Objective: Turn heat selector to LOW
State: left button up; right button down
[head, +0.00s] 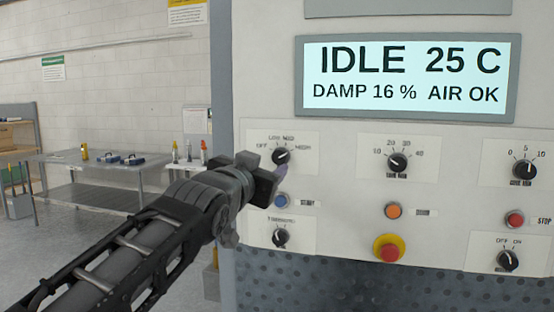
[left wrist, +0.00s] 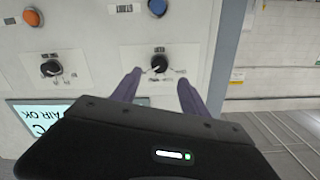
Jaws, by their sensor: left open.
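The heat selector (head: 281,156) is a black round knob on a white plate, with OFF, LOW, MED and a blurred label at the right around it. Its white mark points up and to the right, toward the side of the blurred right-hand label. In the left wrist view, which is upside down, the knob (left wrist: 159,63) shows between the two spread fingertips (left wrist: 160,77). The fingers are open and nothing is between them; contact is not visible. My right gripper is out of view.
A blue button (head: 281,200) and a lower knob (head: 281,237) sit below the selector. Other knobs, such as the middle one (head: 397,162), and a red emergency button (head: 388,248) are to the right. The display (head: 406,77) reads IDLE 25 C. A table (head: 90,165) stands behind left.

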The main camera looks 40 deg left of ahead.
aim_at(278, 158)
pick_arm(q)
jog(key=shift+p+x, duration=1.35)
jog(key=shift+x, duration=2.6)
jog(key=shift+f, duration=0.1)
grip_shut()
